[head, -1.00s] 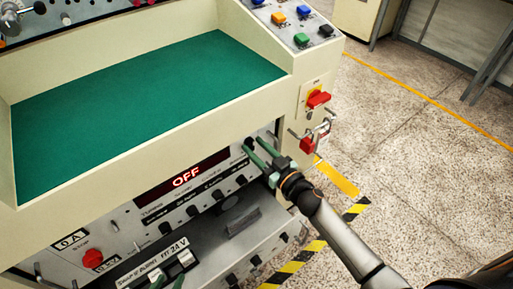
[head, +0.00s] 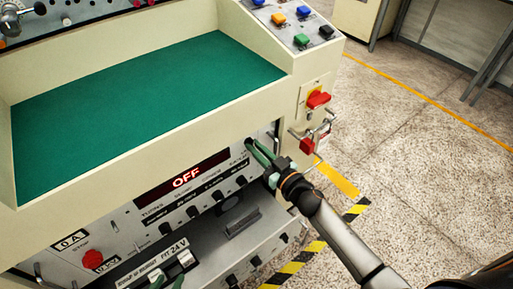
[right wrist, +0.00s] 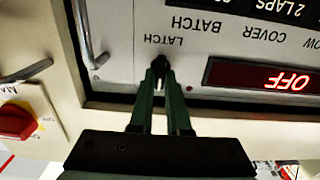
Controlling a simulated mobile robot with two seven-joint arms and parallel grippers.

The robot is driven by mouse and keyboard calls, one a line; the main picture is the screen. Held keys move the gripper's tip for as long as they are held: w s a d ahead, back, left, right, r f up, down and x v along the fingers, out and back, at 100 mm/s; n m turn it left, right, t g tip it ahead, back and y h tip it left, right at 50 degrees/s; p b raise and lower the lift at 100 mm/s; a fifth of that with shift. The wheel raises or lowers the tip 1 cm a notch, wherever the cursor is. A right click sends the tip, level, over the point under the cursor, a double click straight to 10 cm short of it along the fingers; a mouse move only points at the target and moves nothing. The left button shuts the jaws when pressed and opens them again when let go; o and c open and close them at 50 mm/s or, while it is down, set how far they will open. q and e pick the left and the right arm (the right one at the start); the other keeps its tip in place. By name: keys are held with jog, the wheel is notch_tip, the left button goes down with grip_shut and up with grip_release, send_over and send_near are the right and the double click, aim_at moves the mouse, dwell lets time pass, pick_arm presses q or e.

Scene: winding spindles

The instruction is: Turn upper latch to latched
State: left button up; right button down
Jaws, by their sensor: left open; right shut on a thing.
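The upper latch (right wrist: 160,63) is a small dark knob by the word LATCH on the upper panel, which appears upside down in the right wrist view. My right gripper (right wrist: 160,74) is shut on this knob, with its green fingertips on either side of it. The latch's turned position cannot be told. My left gripper (head: 167,282) shows only as green fingertips at the bottom edge, open, in front of the lower panel.
The upper panel (head: 212,197) has a red OFF display (head: 187,177) and a row of black knobs. A metal handle (right wrist: 90,45) stands beside the latch. A red rotary switch (head: 318,99) and a red padlock (head: 307,146) are on the cabinet's right side. A lower unit (head: 235,250) juts out below.

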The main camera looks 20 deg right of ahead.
jog(key=shift+n, duration=0.3)
jog(key=shift+s+a+f+n+b, duration=0.15)
jog(key=shift+n+b, duration=0.3)
jog(key=shift+n, duration=3.8)
jog(key=shift+w+f+n+b, duration=0.1)
jog(key=shift+n+b, duration=0.3)
jog(key=shift+n, duration=4.15)
jog(key=c, duration=0.9)
grip_release()
jog(key=shift+v, duration=6.3)
